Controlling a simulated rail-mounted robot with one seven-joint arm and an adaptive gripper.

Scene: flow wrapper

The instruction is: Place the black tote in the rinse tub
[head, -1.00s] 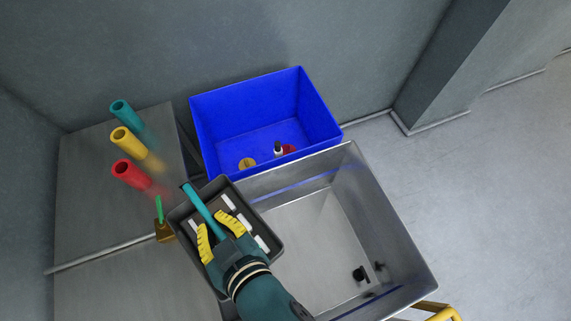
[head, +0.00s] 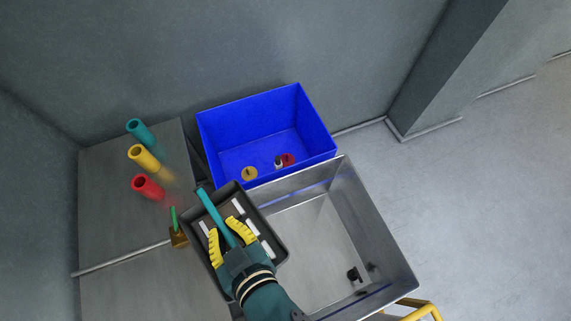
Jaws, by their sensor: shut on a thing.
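The black tote (head: 262,219) is a shallow dark tray with several white pieces inside and a teal bar handle (head: 211,211) across it. My gripper (head: 228,237), with yellow fingers, is shut on the teal handle from above. The tote hangs at the left side of the open steel rinse tub (head: 376,216), overlapping its left rim in the picture. I cannot tell its height above the rim. The tote and my arm hide the tub's left part. A small black fitting (head: 353,274) shows inside the tub.
A blue bin (head: 265,130) holding a few small items stands behind the tub. On the steel table (head: 110,215) at left are teal (head: 140,133), yellow (head: 145,158) and red (head: 148,188) tubes and a brown block with a green handle (head: 178,235). A yellow rail (head: 425,304) is at lower right.

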